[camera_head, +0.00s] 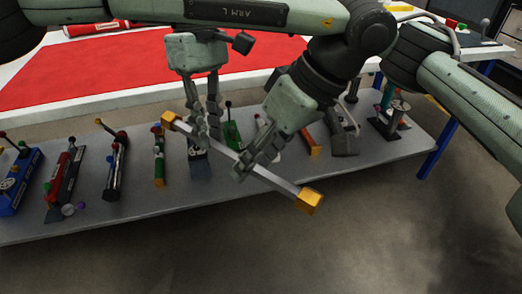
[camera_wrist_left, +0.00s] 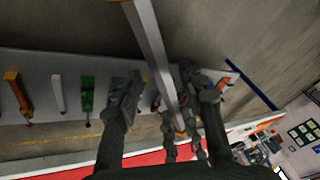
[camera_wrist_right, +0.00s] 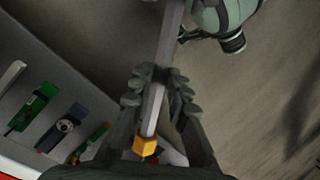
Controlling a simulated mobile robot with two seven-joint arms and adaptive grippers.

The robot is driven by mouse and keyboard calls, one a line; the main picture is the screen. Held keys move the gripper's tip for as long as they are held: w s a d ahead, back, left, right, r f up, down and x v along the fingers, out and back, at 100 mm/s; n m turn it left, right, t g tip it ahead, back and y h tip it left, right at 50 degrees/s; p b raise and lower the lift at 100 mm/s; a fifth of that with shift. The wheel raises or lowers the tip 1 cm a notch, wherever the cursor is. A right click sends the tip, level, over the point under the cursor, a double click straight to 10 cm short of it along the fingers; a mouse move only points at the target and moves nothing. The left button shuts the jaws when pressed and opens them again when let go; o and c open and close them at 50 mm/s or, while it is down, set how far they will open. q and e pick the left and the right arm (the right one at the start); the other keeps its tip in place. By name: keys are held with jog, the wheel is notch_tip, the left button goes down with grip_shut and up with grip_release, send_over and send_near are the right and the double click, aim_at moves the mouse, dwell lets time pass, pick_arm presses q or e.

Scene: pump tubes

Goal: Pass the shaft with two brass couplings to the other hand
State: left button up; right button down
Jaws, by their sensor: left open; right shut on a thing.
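The shaft (camera_head: 275,180) is a long grey square bar with a brass coupling (camera_head: 310,201) at its near right end and another brass coupling (camera_head: 168,119) at its far left end. My right gripper (camera_head: 208,138) is shut on the shaft near the far left coupling; this coupling shows in the right wrist view (camera_wrist_right: 147,145). My left gripper (camera_head: 243,168) is open at the shaft's middle. In the left wrist view, the shaft (camera_wrist_left: 152,50) passes between the left gripper's (camera_wrist_left: 163,85) separated fingers. Whether either finger touches it is unclear.
A grey bench (camera_head: 90,220) below the grippers carries several tools and fixtures, including a blue block (camera_head: 15,185) and a green-and-red piece (camera_head: 159,158). A red-topped table (camera_head: 90,75) stands behind. The floor in front of the bench is clear.

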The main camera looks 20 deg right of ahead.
pick_arm(q)
jog(key=shift+c, duration=0.6)
pick_arm(e)
jog(key=shift+r, duration=0.1)
pick_arm(q)
grip_shut()
pick_arm(e)
jog(key=shift+a, duration=0.1)
pick_arm(q)
jog(key=shift+r, duration=0.1)
pick_arm(e)
jog(key=c, duration=1.4)
grip_release()
